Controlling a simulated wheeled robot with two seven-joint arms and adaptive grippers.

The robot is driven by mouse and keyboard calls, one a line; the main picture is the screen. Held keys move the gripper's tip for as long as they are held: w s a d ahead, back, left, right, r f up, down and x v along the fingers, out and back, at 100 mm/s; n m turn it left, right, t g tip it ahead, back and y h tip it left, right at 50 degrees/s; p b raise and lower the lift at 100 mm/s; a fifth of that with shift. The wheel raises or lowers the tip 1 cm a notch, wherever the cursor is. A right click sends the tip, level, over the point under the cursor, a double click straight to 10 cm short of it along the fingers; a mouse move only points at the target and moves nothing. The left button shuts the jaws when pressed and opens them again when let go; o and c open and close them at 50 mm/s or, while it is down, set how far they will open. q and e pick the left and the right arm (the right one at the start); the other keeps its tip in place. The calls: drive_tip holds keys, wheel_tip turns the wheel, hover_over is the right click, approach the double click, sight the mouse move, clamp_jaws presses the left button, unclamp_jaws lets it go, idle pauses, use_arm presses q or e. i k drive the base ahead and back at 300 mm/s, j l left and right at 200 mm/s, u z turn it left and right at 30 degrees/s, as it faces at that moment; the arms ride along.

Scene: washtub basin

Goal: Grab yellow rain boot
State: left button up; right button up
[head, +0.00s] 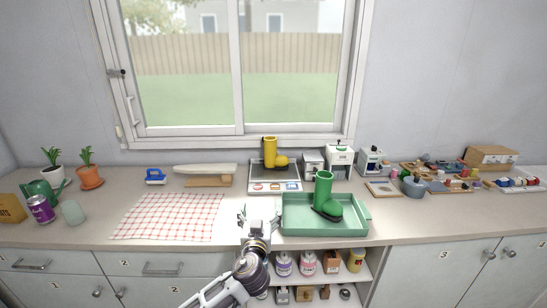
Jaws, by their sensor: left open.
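A yellow rain boot (269,153) with a dark top opening stands upright on a dark tray (258,173) at the back of the counter, below the window. A green rain boot (323,192) stands upright in a green tray (294,222) in front and to the right. My left gripper (260,212) is open near the front edge of the counter, left of the green tray. It is apart from the yellow boot, which is farther back. My right gripper does not show.
A red checkered cloth (165,215) lies to the left. Small appliances (340,160) stand right of the yellow boot. A long pale object (205,169) lies to its left. Open shelves with jars (308,262) are below the counter.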

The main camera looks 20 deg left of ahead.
sight(272, 161)
drive_tip(key=i+j, duration=0.25)
drive_tip(key=i, duration=0.15)
drive_tip(key=i+j, duration=0.25)
drive_tip(key=i, duration=0.2)
drive_tip(key=i+j, duration=0.25)
drive_tip(key=i, duration=0.15)
